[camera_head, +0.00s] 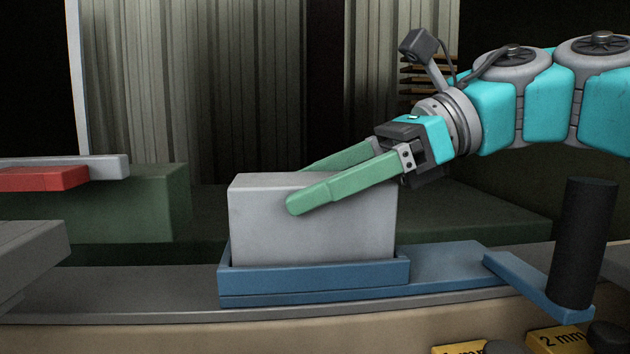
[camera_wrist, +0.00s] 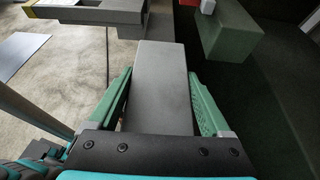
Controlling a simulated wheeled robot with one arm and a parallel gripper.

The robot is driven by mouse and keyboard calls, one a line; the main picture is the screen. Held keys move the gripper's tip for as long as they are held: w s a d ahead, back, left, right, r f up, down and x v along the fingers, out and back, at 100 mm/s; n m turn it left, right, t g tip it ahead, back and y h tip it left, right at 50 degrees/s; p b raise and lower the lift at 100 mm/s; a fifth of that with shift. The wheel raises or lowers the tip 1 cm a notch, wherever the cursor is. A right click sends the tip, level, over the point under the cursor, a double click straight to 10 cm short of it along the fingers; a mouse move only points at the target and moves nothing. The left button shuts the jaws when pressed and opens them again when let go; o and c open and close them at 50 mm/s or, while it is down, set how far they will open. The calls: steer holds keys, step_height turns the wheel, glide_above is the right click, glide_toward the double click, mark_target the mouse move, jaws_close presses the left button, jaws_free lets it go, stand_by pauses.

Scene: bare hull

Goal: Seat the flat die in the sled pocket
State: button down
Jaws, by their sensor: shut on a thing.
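The flat die (camera_head: 315,225) is a grey block standing upright in the pocket of the blue sled (camera_head: 315,285). The sled's low rim surrounds the die's foot, and its bottom edge is hidden behind that rim. My gripper (camera_head: 300,188) comes in from the right with its green fingers on either side of the die's upper part, shut on it. In the wrist view the die (camera_wrist: 162,85) lies between the two green fingers of my gripper (camera_wrist: 160,90). I cannot tell whether the die rests fully on the pocket floor.
The sled sits on a grey rail (camera_head: 120,290). A black upright handle (camera_head: 583,245) stands on the sled's right arm. A green block (camera_head: 150,205) with a red and grey piece (camera_head: 50,178) is at the left. Yellow labels (camera_head: 560,338) are at the front right.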

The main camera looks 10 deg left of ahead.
steer(key=shift+f+b, duration=0.75)
steer(key=shift+f, duration=0.05)
jaws_free()
stand_by(0.4)
